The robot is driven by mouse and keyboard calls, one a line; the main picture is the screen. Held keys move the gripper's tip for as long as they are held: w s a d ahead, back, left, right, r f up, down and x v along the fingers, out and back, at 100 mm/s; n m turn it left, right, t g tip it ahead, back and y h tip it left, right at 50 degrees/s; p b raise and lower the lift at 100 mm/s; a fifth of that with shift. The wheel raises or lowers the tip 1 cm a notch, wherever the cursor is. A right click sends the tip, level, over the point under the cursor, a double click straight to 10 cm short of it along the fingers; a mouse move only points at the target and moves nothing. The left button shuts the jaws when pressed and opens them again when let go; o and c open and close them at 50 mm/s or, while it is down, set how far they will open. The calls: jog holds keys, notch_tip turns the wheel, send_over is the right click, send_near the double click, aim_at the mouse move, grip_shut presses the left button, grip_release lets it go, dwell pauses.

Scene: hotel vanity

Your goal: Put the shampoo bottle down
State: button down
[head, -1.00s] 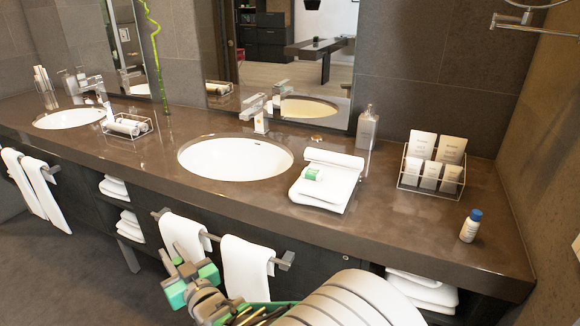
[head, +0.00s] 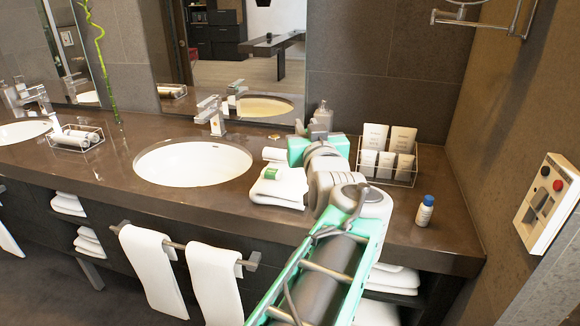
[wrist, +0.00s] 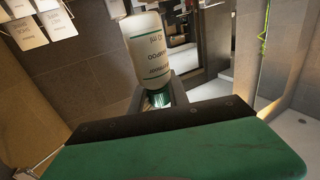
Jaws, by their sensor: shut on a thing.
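The shampoo bottle (head: 323,114), pale with a grey-green label, shows just above and behind my gripper (head: 308,146) at the back of the counter. In the wrist view the bottle (wrist: 149,50) is large, with its lettering upside down and its lower picture end at the green fingertips (wrist: 161,98). My gripper is shut on the bottle. The fingers are mostly hidden in the head view. I cannot tell whether the bottle's base touches the counter (head: 240,215).
A wire caddy (head: 388,180) with several white tubes stands right of my gripper. Folded towels (head: 280,188) with a green-wrapped item lie to its left, beside the sink (head: 193,163). A small blue-capped bottle (head: 425,211) stands at the right front. The mirror rises behind.

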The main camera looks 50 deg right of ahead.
jog(key=shift+w+d+f+p, duration=0.15)
jog(key=shift+w+d+f, duration=1.5)
jog(key=shift+f, duration=0.5)
jog(key=shift+w+d+f+p, duration=0.15)
jog(key=shift+w+d+f, duration=1.45)
jog(key=shift+f, duration=0.55)
jog(key=shift+w+d+f+p, duration=0.15)
jog(key=shift+w+d+f, duration=1.45)
jog(key=shift+f, duration=0.55)
jog(key=shift+w+a, duration=0.1)
jog(key=shift+f, duration=0.2)
jog(key=c, duration=1.3)
grip_release()
jog(key=shift+o, duration=0.2)
jog(key=shift+r, duration=0.15)
